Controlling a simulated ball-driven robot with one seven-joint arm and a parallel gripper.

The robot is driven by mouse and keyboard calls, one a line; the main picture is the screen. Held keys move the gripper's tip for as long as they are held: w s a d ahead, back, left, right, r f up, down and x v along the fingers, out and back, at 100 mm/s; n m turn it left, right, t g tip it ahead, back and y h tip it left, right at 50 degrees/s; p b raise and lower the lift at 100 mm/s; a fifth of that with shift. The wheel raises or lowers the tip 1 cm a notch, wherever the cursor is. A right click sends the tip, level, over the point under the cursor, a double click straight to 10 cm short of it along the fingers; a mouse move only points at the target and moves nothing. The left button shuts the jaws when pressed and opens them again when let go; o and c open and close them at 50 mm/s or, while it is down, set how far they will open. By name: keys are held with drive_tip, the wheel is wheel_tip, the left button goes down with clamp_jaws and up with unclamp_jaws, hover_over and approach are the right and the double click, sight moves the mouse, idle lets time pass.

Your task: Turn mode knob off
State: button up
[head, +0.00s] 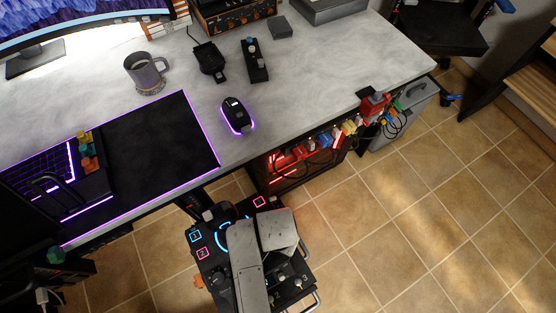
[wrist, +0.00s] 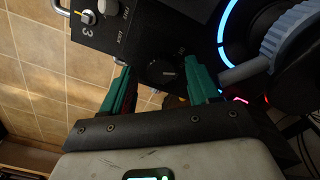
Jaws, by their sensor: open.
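A black control panel (head: 210,262) with cyan and red lit buttons stands below the desk edge in the head view, partly covered by my grey arm. In the wrist view the panel (wrist: 215,15) fills the top. A round dark knob (wrist: 162,72) sits on it, with small markings too dim to read. My gripper (wrist: 159,64) is open, its two green fingers on either side of this knob with gaps visible. I cannot tell whether they touch it. A smaller pale knob (wrist: 88,18) is at the upper left. I cannot tell from the labels which is the mode knob.
A large grey-blue wheel or handle (wrist: 290,40) beside a cyan light ring is close on the right in the wrist view. The desk (head: 310,75) holds a mug (head: 146,76) and a mouse (head: 236,116). Cables and connectors (head: 320,143) hang at its edge. Tiled floor is free at right.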

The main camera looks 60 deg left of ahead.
drive_tip(key=shift+f, duration=0.5)
drive_tip(key=c, duration=1)
